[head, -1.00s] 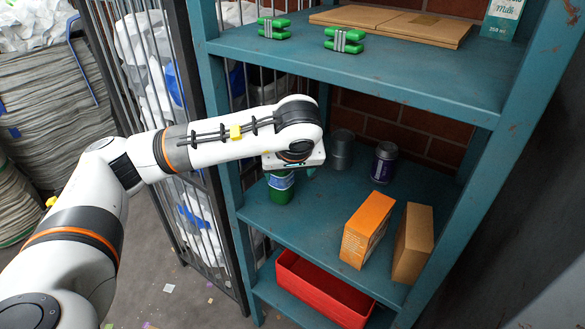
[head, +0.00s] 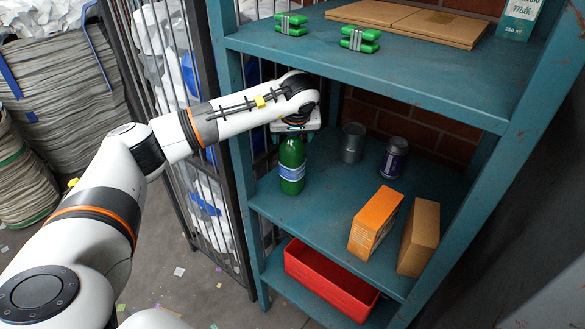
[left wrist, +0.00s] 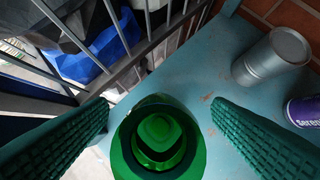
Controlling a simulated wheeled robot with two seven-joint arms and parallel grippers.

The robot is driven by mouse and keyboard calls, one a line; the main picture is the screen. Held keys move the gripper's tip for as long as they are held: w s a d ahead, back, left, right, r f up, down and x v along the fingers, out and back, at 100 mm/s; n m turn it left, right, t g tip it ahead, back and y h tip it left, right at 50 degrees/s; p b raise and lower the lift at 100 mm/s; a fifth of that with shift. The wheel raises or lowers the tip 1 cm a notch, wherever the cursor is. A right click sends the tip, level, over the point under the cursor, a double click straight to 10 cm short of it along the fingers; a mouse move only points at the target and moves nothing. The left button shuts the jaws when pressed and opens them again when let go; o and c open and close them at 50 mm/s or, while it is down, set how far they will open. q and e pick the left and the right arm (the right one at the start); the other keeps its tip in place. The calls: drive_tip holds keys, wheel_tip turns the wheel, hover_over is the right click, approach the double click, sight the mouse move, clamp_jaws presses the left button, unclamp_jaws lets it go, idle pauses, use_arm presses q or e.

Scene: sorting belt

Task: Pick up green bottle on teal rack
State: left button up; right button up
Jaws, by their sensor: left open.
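The green bottle (head: 291,166) stands upright on the middle shelf of the teal rack (head: 320,217), near its left edge, with a blue and white label. My left gripper (head: 295,132) is right above the bottle, and its arm hides the area around the bottle's top in the head view. In the left wrist view the bottle (left wrist: 160,140) is seen from above, between the two green ridged fingers of my left gripper (left wrist: 158,128). The fingers are wide apart, with a gap on the right side; I cannot tell whether the left one touches. My right gripper is not in view.
A grey can (head: 353,143) and a purple can (head: 393,158) stand behind to the right. An orange box (head: 375,222) and a brown box (head: 418,238) stand at the shelf's front right. A red bin (head: 330,284) is below. The upper shelf (head: 400,75) hangs close above my arm.

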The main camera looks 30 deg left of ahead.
use_arm(q)
drive_tip(key=shift+w+a+f, duration=0.15)
drive_tip(key=shift+w+f, duration=0.05)
drive_tip(key=shift+f, duration=0.2)
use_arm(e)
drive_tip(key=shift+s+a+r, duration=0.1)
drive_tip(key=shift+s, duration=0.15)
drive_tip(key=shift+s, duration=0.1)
use_arm(q)
clamp_jaws()
drive_tip(key=shift+r, duration=0.1)
